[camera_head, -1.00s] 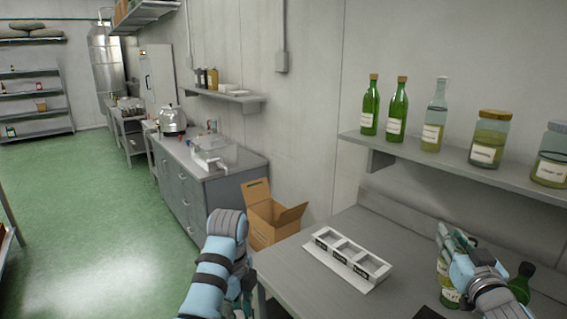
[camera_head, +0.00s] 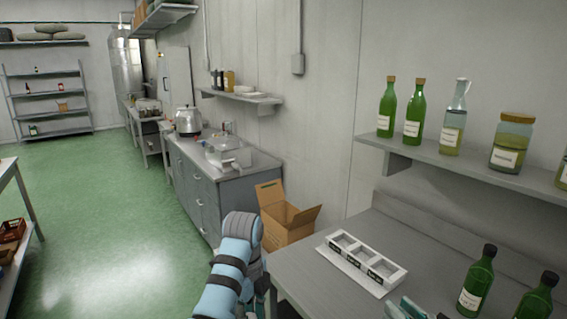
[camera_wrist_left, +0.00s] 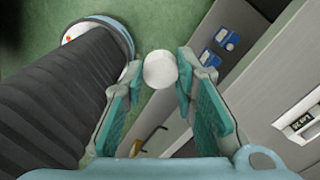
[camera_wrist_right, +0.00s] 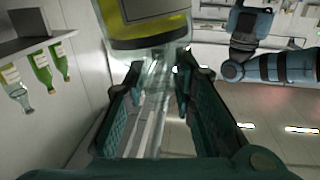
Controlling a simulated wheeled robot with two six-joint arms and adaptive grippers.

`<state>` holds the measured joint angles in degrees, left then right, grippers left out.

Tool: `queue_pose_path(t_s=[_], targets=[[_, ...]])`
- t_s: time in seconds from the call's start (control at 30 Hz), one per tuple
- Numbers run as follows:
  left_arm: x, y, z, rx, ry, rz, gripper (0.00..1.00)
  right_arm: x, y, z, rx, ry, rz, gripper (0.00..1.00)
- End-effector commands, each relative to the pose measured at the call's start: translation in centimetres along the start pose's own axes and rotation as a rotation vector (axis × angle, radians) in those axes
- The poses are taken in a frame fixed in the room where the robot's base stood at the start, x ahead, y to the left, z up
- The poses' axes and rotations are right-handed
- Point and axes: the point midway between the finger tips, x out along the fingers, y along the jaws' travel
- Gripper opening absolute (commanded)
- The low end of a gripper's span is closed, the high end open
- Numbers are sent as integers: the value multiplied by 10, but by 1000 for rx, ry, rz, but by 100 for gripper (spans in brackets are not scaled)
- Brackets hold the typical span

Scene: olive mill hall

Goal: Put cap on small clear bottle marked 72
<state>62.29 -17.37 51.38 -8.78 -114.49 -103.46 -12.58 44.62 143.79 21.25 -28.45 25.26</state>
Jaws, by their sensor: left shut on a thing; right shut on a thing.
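In the left wrist view my left gripper (camera_wrist_left: 159,66) is shut on a small round white cap (camera_wrist_left: 160,70), held between the fingertips above the floor. In the right wrist view my right gripper (camera_wrist_right: 160,78) is shut on the neck of a clear bottle (camera_wrist_right: 150,42) with yellow liquid. The label is partly in view, and I cannot read it. In the head view only the tip of my right gripper (camera_head: 405,309) shows at the bottom edge, over the table; the held bottle is out of that view. The cap is hidden in the head view.
A white holder (camera_head: 396,277) with three square compartments lies on the grey table (camera_head: 310,290). Two green bottles, one upright (camera_head: 477,284) and one cut off (camera_head: 541,291), are at the right. Bottles and jars line the wall shelf (camera_head: 440,158). An open carton (camera_head: 288,228) stands beside the table.

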Motion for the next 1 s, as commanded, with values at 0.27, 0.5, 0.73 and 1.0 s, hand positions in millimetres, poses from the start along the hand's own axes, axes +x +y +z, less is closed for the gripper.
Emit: queue_pose_path(t_s=[0.27, 0.5, 0.73, 1.0], targets=[[4, 0, 0, 0, 0, 0, 16, -30, -32, 45, 5, 1, -52, 0], [5, 0, 0, 0, 0, 0, 16, -40, -38, 65, 1, 1, -48, 0], [5, 0, 0, 0, 0, 0, 16, -41, -38, 65, -1, 1, -48, 0], [5, 0, 0, 0, 0, 0, 16, -40, -38, 65, -1, 1, -48, 0]])
